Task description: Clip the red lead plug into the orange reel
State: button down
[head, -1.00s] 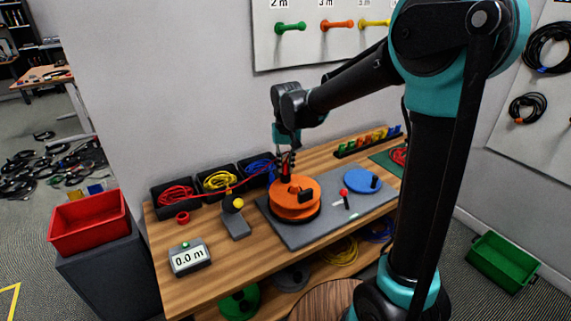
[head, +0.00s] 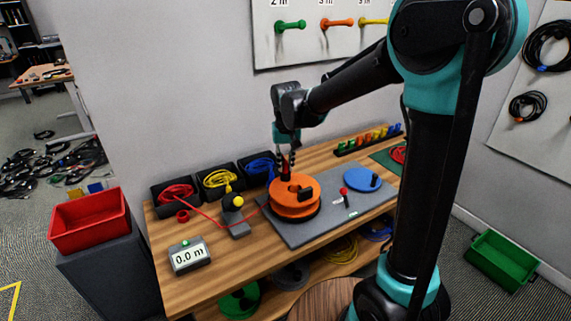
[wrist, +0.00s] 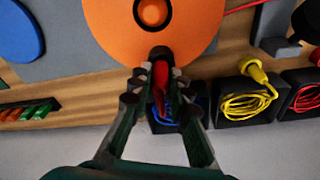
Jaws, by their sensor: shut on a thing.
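The orange reel (head: 298,207) lies flat on the grey mat, and its rim fills the top of the wrist view (wrist: 110,30). My gripper (head: 286,172) points down at the reel's back edge. In the wrist view my gripper (wrist: 158,80) is shut on the red lead plug (wrist: 160,72). The plug's front end is at a small black part (wrist: 160,52) on the reel's rim; I cannot tell whether it is seated there. The red lead (head: 215,222) runs from the left side of the table to the reel's left side.
A blue reel (head: 362,180) and a small red-topped lever (head: 345,193) are right of the orange reel. A grey post with a yellow knob (head: 238,202) stands left. Bins with red, yellow (head: 216,179) and blue cables line the back. The length display (head: 190,257) reads 0.0 m.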

jog(key=c, duration=1.3)
grip_release()
jog(key=shift+f, duration=0.1)
jog(key=shift+c, duration=0.2)
notch_tip(320, 180, up, 12)
jog(key=s, duration=0.2)
jog(key=s+d+f+m+t, duration=0.1)
jog(key=s+d+f, duration=0.7)
jog(key=d+f, duration=0.2)
jog(key=s+d+f+m+t, duration=0.1)
jog(key=s+d+f, duration=0.8)
jog(key=d, duration=0.4)
jog(key=shift+s+d+f+t, duration=0.15)
jog(key=shift+d+f+t, duration=0.25)
jog(key=shift+f, duration=0.45)
